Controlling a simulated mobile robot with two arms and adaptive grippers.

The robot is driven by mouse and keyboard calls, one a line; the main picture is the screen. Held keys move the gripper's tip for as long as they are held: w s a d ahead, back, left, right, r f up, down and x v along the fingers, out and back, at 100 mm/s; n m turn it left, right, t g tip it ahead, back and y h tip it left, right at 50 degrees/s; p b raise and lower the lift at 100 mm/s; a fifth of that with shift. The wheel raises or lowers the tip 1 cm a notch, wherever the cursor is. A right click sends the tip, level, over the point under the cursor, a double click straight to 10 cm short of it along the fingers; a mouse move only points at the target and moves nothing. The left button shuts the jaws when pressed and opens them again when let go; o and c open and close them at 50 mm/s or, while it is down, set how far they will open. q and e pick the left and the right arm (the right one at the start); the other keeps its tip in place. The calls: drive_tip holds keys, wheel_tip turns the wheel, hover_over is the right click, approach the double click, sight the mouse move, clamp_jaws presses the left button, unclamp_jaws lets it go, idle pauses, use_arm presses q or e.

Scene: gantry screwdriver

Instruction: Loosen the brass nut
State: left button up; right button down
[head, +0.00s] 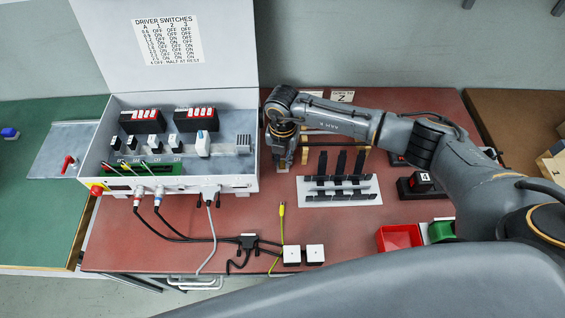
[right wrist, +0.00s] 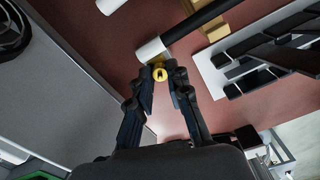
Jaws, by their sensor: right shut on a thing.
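The brass nut (right wrist: 159,74) shows in the right wrist view as a small round yellow piece with a dark centre. It sits between the fingertips of my right gripper (right wrist: 160,76), which is shut on it. A white collar on the end of a black rod (right wrist: 151,49) lies just beyond the nut. In the head view my right gripper (head: 284,160) points down beside the right wall of the open control box (head: 252,180), and the nut is hidden there. My left gripper is not in view.
A white rack with black holders (head: 312,198) stands right of my right gripper. A red bin (head: 400,238), two white blocks (head: 315,254) and several cables lie toward the front. The open lid (head: 100,50) rises behind the box. The red table (head: 340,240) has bare room in front.

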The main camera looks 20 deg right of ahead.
drive_tip(key=n+b, duration=0.2)
drive_tip(key=n, duration=0.2)
drive_tip(key=shift+f, duration=0.2)
drive_tip(key=n+b, duration=0.1)
drive_tip(key=n, duration=0.1)
drive_tip(key=shift+r+n, duration=0.2)
drive_tip(key=shift+n, duration=0.2)
drive_tip(key=n+b, duration=0.1)
drive_tip(key=n, duration=0.1)
drive_tip(key=n+b, duration=0.2)
drive_tip(key=shift+w+f, duration=0.1)
drive_tip(key=shift+f, duration=0.1)
drive_tip(key=n+b, duration=0.1)
drive_tip(key=n, duration=0.1)
drive_tip(key=shift+n, duration=0.4)
drive_tip(key=shift+r+n, duration=0.25)
drive_tip(key=shift+n, duration=0.15)
drive_tip(key=c, duration=1.5)
unclamp_jaws()
